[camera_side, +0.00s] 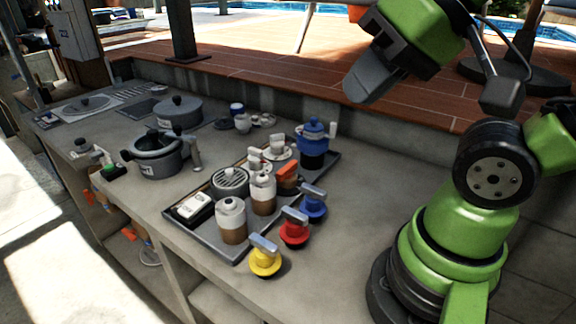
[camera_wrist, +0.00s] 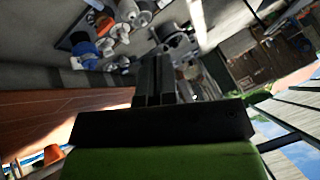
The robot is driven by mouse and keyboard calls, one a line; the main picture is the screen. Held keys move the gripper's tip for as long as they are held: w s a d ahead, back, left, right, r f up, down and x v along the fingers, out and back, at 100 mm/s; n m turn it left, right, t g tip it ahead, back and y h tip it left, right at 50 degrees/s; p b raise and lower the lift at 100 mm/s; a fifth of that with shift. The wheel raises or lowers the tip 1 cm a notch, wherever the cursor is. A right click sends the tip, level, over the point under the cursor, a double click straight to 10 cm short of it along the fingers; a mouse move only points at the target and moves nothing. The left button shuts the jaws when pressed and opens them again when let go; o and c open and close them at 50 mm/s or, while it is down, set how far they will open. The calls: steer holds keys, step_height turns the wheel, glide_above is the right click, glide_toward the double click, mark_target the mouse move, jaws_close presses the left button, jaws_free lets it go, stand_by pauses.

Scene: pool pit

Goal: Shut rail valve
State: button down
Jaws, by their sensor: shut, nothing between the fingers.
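Three valves with grey lever handles stand in a row on the counter in the side view: a yellow valve (camera_side: 265,262), a red valve (camera_side: 294,233) and a blue valve (camera_side: 313,208). The levers point in roughly similar directions. I cannot tell which one is the rail valve. My gripper (camera_side: 368,84) is high above the counter's back edge, well apart from the valves, shut and empty. Its dark fingers (camera_wrist: 153,78) lie together in the wrist view.
A dark tray (camera_side: 327,168) behind the valves holds jars, cups and a blue pot (camera_side: 314,145). Grey pots (camera_side: 155,160) stand farther left. A small green-based item (camera_side: 110,171) sits at the counter's front edge. A raised wooden deck (camera_side: 275,65) borders the back.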

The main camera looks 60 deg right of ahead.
steer(key=c, duration=1.5)
jaws_free()
steer(key=shift+c, duration=0.2)
steer(key=o, duration=0.4)
steer(key=shift+w+d, duration=0.1)
steer(key=shift+w, duration=0.2)
steer(key=shift+c, duration=0.2)
steer(key=shift+o, duration=0.5)
steer(key=w+d+n+g+h, duration=0.1)
steer(key=w+d+n+g, duration=0.1)
steer(key=w+n, duration=0.3)
steer(key=shift+w+d+f+h, duration=0.25)
steer(key=shift+w+f+h, duration=0.1)
steer(key=shift+f+h, duration=0.05)
steer(key=n+g+h, duration=0.5)
steer(key=n, duration=1.2)
glide_above(287, 167)
steer(key=a, duration=0.4)
step_height(287, 167, down, 18)
steer(key=x, duration=0.9)
steer(key=shift+s+d+f, duration=0.1)
steer(key=shift+c, duration=0.4)
steer(key=c, duration=0.7)
